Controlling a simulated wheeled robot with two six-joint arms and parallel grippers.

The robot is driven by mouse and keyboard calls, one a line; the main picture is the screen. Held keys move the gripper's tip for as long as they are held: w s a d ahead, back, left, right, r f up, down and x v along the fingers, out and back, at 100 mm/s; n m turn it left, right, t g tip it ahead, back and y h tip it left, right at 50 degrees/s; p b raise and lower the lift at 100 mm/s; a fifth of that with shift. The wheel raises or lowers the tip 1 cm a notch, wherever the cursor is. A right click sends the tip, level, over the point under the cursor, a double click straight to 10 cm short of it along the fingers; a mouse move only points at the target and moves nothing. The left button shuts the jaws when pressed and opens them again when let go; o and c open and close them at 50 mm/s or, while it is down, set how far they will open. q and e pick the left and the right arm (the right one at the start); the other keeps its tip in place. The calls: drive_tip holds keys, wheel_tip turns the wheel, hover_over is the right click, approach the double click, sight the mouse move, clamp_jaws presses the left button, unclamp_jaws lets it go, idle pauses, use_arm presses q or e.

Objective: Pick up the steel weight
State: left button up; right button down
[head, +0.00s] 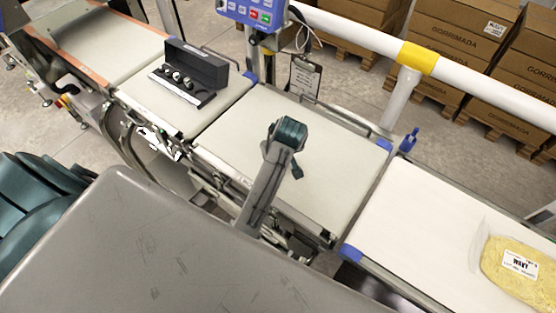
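An open dark case (196,66) sits on the pale belt section at the upper left, its raised lid at the back. Several small, shiny rounded metal weights (177,77) stand in a row in its front part; they are too small to tell apart by size. One of my arms, a grey link with a dark teal joint, rises over the middle belt, to the right of and apart from the case. A small dark part hangs below that joint, but I cannot make out gripper fingers. Teal arm parts of mine show at the left edge, with no gripper visible there.
The middle belt (322,150) is bare apart from my arm over it. A yellow labelled bag (512,272) lies on the right conveyor (420,215). A blue control panel (252,12) and a white rail (350,32) stand behind. Stacked cartons (462,38) are beyond.

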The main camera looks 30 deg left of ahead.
use_arm(q)
drive_tip(key=shift+c, duration=0.4)
drive_tip(key=c, duration=1.1)
clamp_jaws()
drive_tip(key=shift+r, duration=0.2)
